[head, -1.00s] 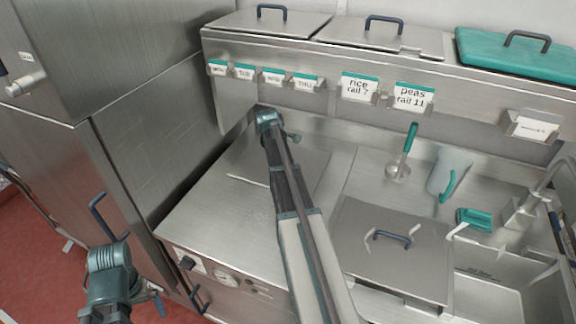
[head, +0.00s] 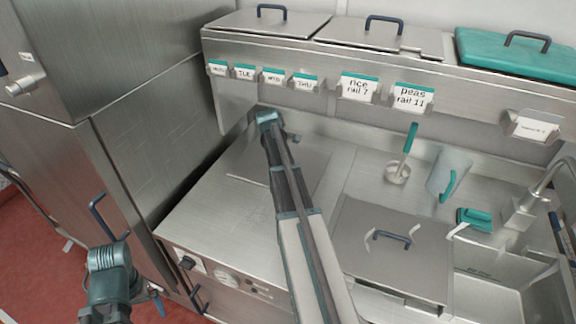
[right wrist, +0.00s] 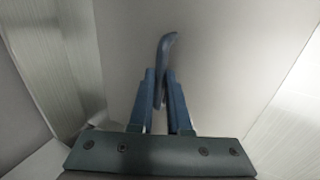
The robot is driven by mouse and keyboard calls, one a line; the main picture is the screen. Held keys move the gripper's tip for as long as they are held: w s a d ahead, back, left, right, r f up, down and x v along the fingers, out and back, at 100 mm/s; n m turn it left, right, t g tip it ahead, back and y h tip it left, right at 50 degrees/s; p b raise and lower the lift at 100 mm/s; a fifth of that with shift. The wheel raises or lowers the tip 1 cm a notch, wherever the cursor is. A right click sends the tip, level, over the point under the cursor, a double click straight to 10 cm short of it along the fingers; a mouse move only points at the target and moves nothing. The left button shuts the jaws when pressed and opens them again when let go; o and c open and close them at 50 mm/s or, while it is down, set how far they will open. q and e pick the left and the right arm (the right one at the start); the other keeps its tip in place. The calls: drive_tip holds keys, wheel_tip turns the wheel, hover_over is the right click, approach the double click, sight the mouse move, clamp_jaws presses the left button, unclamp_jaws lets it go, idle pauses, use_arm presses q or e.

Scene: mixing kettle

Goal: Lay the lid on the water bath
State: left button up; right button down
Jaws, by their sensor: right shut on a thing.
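A flat steel lid (head: 312,168) shows on both sides of my right arm over the left part of the steel counter. In the right wrist view my right gripper (right wrist: 160,88) is shut on a blue bar handle (right wrist: 167,46), with a plain pale surface behind it. In the head view my arm hides the handle and fingers. The steel unit below, with a knob and dial (head: 226,274) on its front, looks like the water bath (head: 205,222). I cannot tell whether the lid touches its top. My left gripper (head: 158,302) is low at the left, its fingers unclear.
Another lid (head: 365,255) with a blue handle covers a well to the right, before the sink (head: 487,296). A ladle (head: 398,172), clear jug (head: 447,172) and green brush (head: 474,220) stand behind. A labelled shelf (head: 330,65) overhangs the back; a tall cabinet (head: 140,150) borders the left.

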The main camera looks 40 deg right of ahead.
drive_tip(key=shift+r, duration=0.1)
wheel_tip(320, 180, up, 5)
drive_tip(key=p, duration=0.5)
